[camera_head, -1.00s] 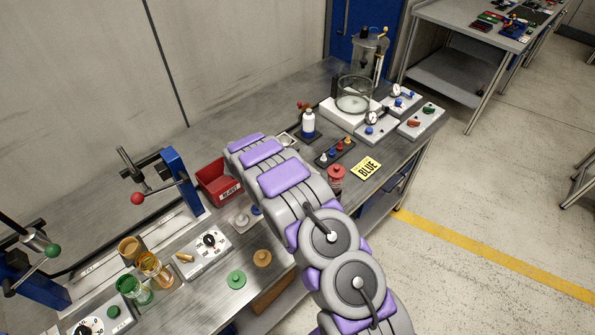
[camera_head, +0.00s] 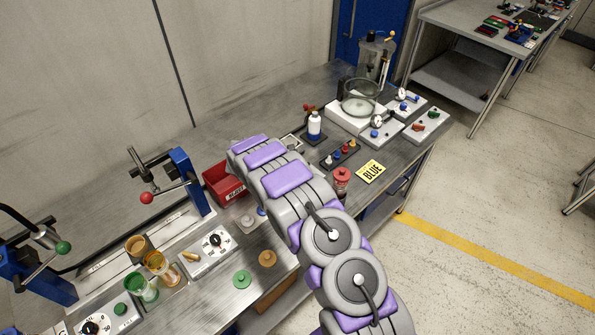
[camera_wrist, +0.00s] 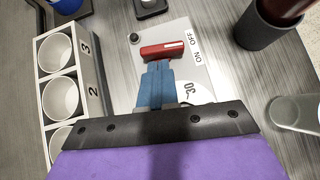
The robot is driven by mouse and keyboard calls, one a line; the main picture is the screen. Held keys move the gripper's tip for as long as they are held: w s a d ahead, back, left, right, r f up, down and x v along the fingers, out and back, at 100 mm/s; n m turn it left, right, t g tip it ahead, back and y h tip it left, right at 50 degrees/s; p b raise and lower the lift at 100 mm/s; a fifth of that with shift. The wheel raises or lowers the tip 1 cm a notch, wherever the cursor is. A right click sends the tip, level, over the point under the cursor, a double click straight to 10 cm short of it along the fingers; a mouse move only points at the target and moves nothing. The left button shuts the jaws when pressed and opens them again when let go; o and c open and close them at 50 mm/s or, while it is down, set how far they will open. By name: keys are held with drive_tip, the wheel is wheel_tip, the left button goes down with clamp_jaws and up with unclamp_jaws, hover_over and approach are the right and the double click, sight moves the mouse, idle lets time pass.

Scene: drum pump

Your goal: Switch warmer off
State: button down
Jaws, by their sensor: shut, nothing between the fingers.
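In the wrist view, a red switch (camera_wrist: 162,50) sits on a pale panel (camera_wrist: 192,78) marked ON, OFF and 30. ON and OFF stand at the switch's right end. My gripper (camera_wrist: 157,68) is shut and empty, its blue fingertips right at the near edge of the red switch. I cannot tell if they touch it, nor which way the switch is set. In the head view my arm reaches over the bench and hides my gripper; I cannot pick out this panel there.
In the wrist view, a white rack (camera_wrist: 88,85) of cups marked 2 and 3 stands left. A dark cup (camera_wrist: 262,25) and a clear glass piece (camera_wrist: 295,113) are on the right. In the head view, a red bin (camera_head: 224,187) stands beside my arm.

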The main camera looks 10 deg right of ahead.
drive_tip(key=p+v, duration=0.1)
drive_tip(key=v, duration=1.5)
drive_tip(key=shift+d, duration=0.25)
drive_tip(key=shift+s, duration=0.15)
